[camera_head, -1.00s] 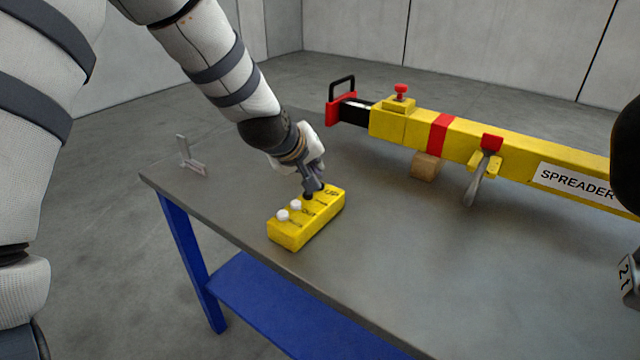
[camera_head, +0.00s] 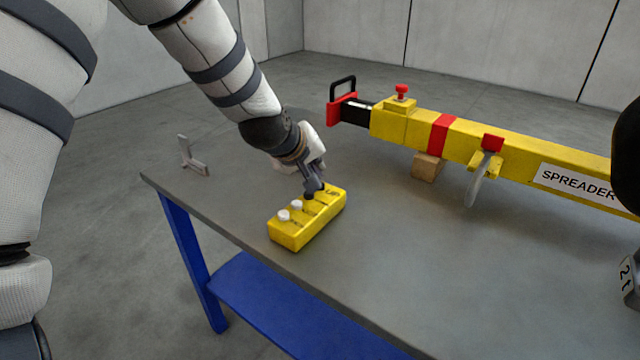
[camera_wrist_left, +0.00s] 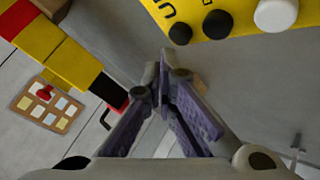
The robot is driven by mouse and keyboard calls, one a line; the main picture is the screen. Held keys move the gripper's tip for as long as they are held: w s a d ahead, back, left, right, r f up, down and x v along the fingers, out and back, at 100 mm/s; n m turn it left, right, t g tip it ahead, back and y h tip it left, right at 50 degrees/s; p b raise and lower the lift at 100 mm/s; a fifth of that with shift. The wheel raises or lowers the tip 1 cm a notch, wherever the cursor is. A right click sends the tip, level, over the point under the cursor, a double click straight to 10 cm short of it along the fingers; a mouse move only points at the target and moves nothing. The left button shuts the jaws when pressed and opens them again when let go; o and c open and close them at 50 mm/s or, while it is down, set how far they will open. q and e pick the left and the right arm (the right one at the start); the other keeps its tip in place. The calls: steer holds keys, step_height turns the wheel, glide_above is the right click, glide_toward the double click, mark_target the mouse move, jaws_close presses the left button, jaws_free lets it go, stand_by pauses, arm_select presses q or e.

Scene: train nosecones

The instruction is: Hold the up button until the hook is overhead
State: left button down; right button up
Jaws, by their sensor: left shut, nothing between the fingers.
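The yellow button box (camera_head: 300,228) lies on the table near its left front edge. Its near end carries two white buttons (camera_head: 290,210), and its far end has black buttons beside printed letters. My left gripper (camera_head: 314,187) is shut and empty, its tips pointing down at the black buttons. In the left wrist view the tips (camera_wrist_left: 165,75) show below the box (camera_wrist_left: 232,18), near the black button (camera_wrist_left: 180,33) by a letter U. I cannot tell whether they touch a button. No crane hook is clearly in view.
A yellow beam marked SPREADER (camera_head: 520,163) rests on a wooden block (camera_head: 427,167) along the table's back. A small grey bracket (camera_head: 190,160) lies at the left corner. The table's middle (camera_head: 430,265) is clear.

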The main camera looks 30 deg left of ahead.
arm_select(q)
steer(key=shift+f, duration=0.1)
stand_by(0.3)
steer(key=shift+f, duration=0.35)
